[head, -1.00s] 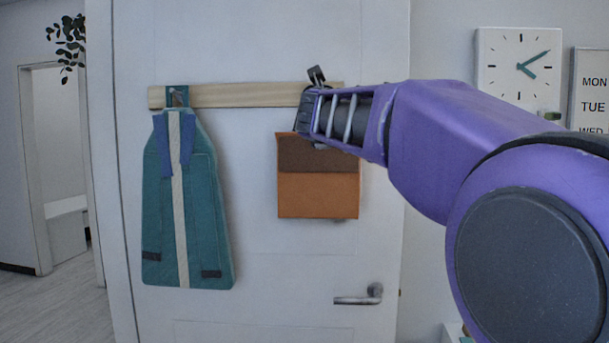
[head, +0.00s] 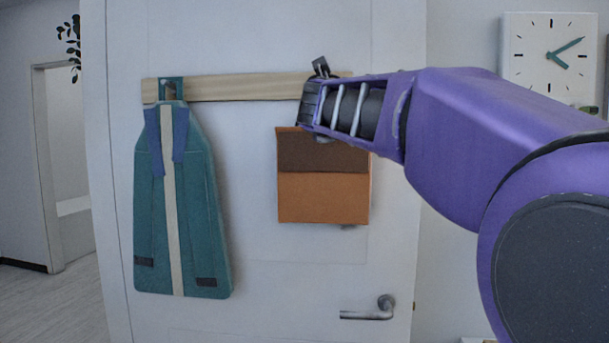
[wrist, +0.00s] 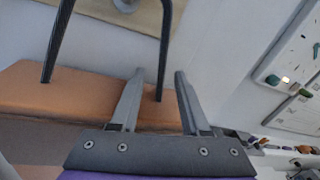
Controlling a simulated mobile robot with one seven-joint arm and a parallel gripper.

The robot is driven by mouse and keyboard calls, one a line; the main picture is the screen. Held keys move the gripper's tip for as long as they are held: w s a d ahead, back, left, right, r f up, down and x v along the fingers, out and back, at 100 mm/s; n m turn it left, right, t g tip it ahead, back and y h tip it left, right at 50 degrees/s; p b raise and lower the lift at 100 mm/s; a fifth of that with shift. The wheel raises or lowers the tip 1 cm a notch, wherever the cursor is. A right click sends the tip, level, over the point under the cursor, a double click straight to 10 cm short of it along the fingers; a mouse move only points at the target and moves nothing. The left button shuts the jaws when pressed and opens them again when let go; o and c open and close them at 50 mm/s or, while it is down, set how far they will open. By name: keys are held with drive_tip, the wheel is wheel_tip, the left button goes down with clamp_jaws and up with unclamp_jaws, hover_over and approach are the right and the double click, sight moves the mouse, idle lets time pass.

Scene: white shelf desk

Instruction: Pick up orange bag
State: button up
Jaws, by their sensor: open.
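The orange bag (head: 322,198) hangs against the white door below the right part of a wooden rail (head: 228,88). It has a brown upper part, and my arm hides its top in the head view. In the wrist view the orange bag (wrist: 60,90) shows two dark straps running up toward the rail. My gripper (wrist: 159,73) is open, and the right strap (wrist: 166,35) passes between its two fingers without being gripped. In the head view my gripper (head: 312,100) is at the rail's right end, just above the bag; its fingers are hard to make out there.
A teal bag or apron (head: 180,220) hangs from the rail's left end. A door handle (head: 368,310) sits below and right of the orange bag. A wall clock (head: 550,60) is at the upper right. An open doorway (head: 65,160) is at the left.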

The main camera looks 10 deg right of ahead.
drive_tip(key=shift+w, duration=0.1)
clamp_jaws()
drive_tip(key=shift+r, duration=0.1)
idle(1.3)
